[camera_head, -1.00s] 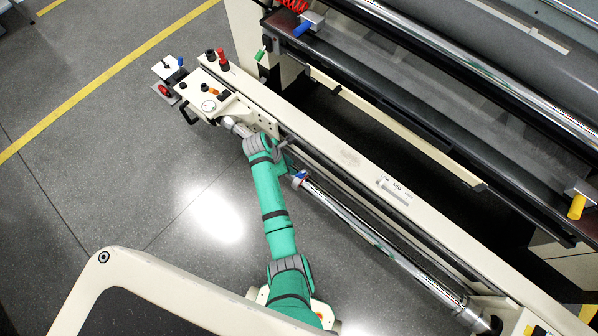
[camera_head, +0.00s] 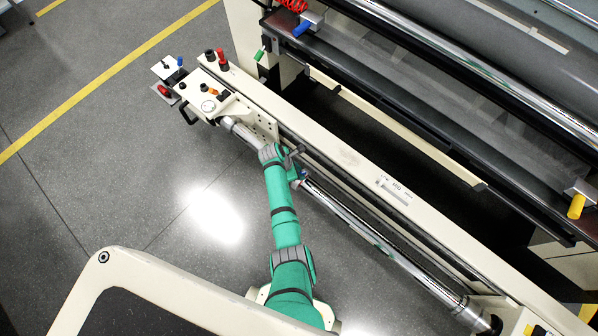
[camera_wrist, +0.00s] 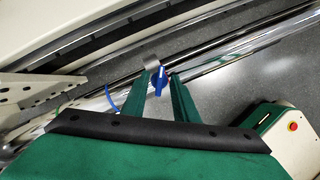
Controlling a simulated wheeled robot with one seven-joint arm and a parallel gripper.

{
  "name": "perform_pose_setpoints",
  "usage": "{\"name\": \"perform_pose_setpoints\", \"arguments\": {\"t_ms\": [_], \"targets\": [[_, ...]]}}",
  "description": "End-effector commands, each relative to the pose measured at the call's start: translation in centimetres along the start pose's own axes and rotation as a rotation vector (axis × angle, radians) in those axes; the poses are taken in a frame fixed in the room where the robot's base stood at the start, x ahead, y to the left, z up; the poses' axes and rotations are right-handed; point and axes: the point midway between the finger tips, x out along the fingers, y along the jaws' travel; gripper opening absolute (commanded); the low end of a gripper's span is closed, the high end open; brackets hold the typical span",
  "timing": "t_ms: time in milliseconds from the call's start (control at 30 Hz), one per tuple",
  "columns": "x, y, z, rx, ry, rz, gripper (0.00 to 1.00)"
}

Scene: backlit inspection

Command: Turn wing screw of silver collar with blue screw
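The silver collar (camera_wrist: 152,62) sits around the polished bar in the wrist view. Its blue wing screw (camera_wrist: 161,80) points toward me, with the wing standing lengthwise in the picture. My gripper (camera_wrist: 160,76) is open, with one green finger on each side of the blue screw. I cannot tell whether either finger touches it. In the head view, a small blue spot (camera_head: 303,173) shows beside the end of my arm, and the fingers are mostly hidden by the wrist there.
The chrome bar (camera_head: 385,240) runs diagonally along the cream machine beam (camera_head: 340,155). A thin curved blue strip (camera_wrist: 112,100) lies left of my fingers. A perforated cream plate (camera_wrist: 40,90) is close on the left.

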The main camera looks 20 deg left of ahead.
Motion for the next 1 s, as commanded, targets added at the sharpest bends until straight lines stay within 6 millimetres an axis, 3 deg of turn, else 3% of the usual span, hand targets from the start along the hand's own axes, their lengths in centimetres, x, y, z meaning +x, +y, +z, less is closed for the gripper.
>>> {"name": "perform_pose_setpoints", "arguments": {"t_ms": [33,133,567,1000], "targets": [[-0.01,0.00,0.01,0.000,0.000,0.000,0.24],[-0.01,0.00,0.02,0.001,0.000,0.000,0.00],[-0.04,0.09,0.13,0.041,-0.001,-0.013,0.00],[-0.05,0.35,0.21,0.344,-0.001,-0.123,0.00]]}}
